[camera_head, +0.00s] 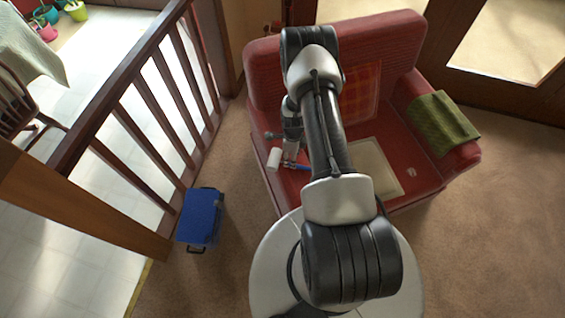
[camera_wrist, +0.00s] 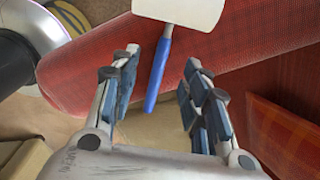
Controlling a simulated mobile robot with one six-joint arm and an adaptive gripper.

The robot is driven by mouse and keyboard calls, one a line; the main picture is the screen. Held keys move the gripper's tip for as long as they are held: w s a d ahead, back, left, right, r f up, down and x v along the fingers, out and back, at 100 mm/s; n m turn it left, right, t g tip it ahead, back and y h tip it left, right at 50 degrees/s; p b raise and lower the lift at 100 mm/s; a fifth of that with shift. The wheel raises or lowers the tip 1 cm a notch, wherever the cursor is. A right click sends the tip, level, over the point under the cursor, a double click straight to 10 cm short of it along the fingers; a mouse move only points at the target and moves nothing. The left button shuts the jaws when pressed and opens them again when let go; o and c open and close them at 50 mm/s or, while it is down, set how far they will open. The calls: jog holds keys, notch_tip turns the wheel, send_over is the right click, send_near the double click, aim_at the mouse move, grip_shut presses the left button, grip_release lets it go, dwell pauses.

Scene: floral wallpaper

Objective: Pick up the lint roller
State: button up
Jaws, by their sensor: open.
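The lint roller has a white cylinder head (camera_head: 274,158) and a blue handle (camera_head: 296,166). It lies on the left part of the red sofa (camera_head: 262,88). In the wrist view its white head (camera_wrist: 180,10) is at the top edge, partly cut off, and its blue handle (camera_wrist: 157,72) points down between my fingers. My gripper (camera_wrist: 164,62) is open, with one finger on each side of the handle and a gap to each. In the head view my arm hides most of the gripper.
A green folded cloth (camera_head: 442,120) hangs over the sofa's right arm. A pale framed tray-like item (camera_head: 376,166) lies on the seat. A blue case (camera_head: 200,216) stands on the carpet by the wooden railing (camera_head: 150,112). Carpet at the right is clear.

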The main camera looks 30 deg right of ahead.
notch_tip(320, 180, down, 5)
jog(key=shift+d+f+b, duration=0.1)
jog(key=shift+d+b, duration=0.05)
jog(key=shift+b, duration=0.65)
jog(key=shift+c, duration=0.6)
grip_shut()
